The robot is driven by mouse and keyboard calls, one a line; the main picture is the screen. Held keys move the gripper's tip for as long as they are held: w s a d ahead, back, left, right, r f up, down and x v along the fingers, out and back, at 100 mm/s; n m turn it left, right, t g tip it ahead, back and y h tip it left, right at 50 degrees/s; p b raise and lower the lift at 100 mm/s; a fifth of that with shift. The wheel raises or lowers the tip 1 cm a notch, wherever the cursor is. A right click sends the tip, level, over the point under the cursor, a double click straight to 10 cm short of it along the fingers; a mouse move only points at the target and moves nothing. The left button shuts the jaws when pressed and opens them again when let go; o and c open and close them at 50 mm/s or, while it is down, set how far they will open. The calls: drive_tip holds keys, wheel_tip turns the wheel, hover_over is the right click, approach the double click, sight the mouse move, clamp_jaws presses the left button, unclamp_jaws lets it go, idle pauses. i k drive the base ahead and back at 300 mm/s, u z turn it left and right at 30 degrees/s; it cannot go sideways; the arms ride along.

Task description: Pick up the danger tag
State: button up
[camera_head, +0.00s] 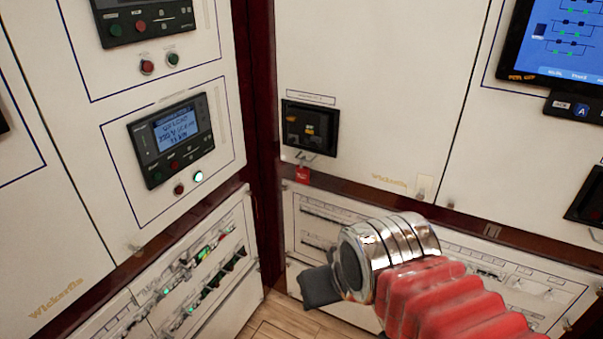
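A small red item (302,174) hangs below the black breaker unit (310,128) on the right-hand cabinet. A thin shackle-like piece shows at its top. It may be a padlock or the danger tag; it is too small to tell. I see nothing else that I can make out as a danger tag. My gripper (318,288) shows as a dark grey shape at the end of my metal wrist, below the red item and apart from it. The wrist hides part of it, and its fingers cannot be told apart.
White cabinets meet at a dark red corner post (261,120). A meter panel (171,138) with lit display and buttons is on the left. A blue screen (560,40) is at upper right. Lower panels hold breaker rows (205,265). A strip of wooden floor (290,322) shows below.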

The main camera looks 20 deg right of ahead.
sight(303, 172)
drive_tip(key=z, duration=0.2)
drive_tip(key=i, duration=1)
drive_tip(key=u, duration=2.45)
